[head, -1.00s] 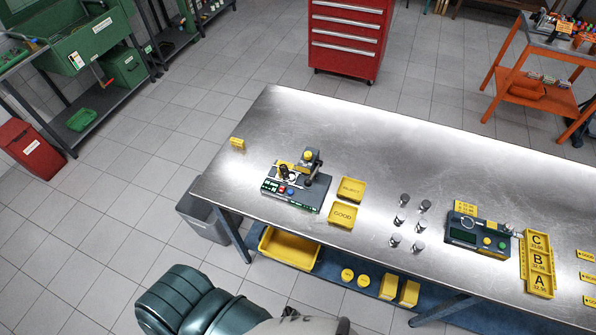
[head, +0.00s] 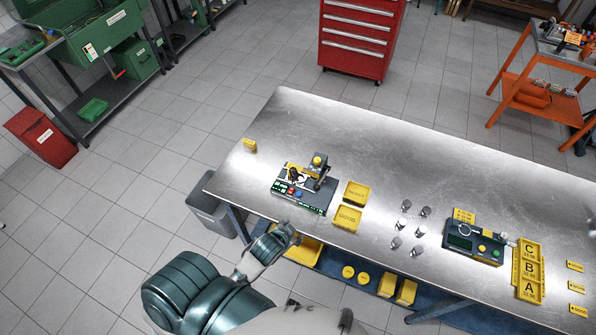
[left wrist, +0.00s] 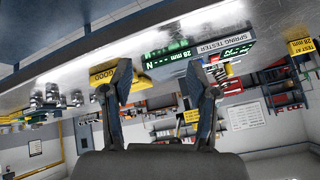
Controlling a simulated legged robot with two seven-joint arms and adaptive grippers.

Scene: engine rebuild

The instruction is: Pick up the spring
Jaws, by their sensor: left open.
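There the tester (left wrist: 200,58) appears upside down beyond the fingertips; no spring is clear. My right gripper is not in view.
Yellow reject (head: 356,194) and good (head: 347,218) trays sit right of the tester. Several metal cylinders (head: 406,206) stand further right, then a gauge (head: 474,243) and A/B/C trays (head: 530,268). A grey bin (head: 211,214) stands by the bench's left end. The bench's back is clear.

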